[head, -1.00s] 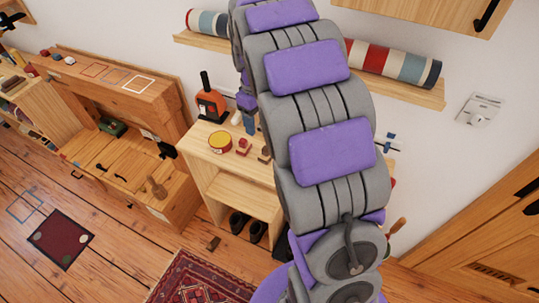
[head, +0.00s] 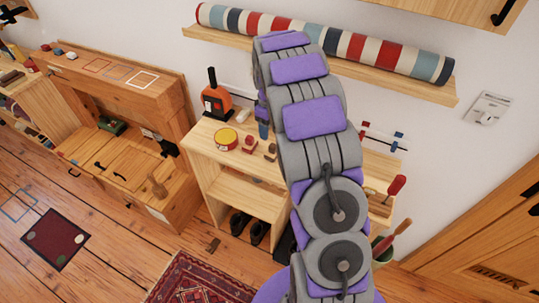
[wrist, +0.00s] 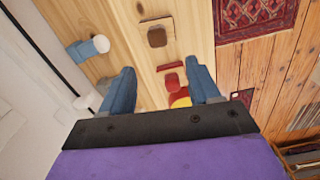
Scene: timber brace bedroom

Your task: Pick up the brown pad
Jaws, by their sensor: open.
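A small brown pad (wrist: 157,37) lies on the pale wooden shelf top, ahead of my fingertips in the wrist view. In the head view, it appears as a small dark brown piece (head: 270,152) near the shelf's front edge, right of a red piece. My gripper (wrist: 160,68) is open, its two blue fingers spread apart above the shelf. The pad is beyond the fingertips, not between them. In the head view my arm hides most of the gripper.
Red pieces (wrist: 172,80) and a yellow-topped tin (head: 226,138) stand beside the pad. A blue, white-ended object (wrist: 88,48) is left in the wrist view. A wall shelf holds a striped roll (head: 330,45). A red rug (head: 195,280) lies below.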

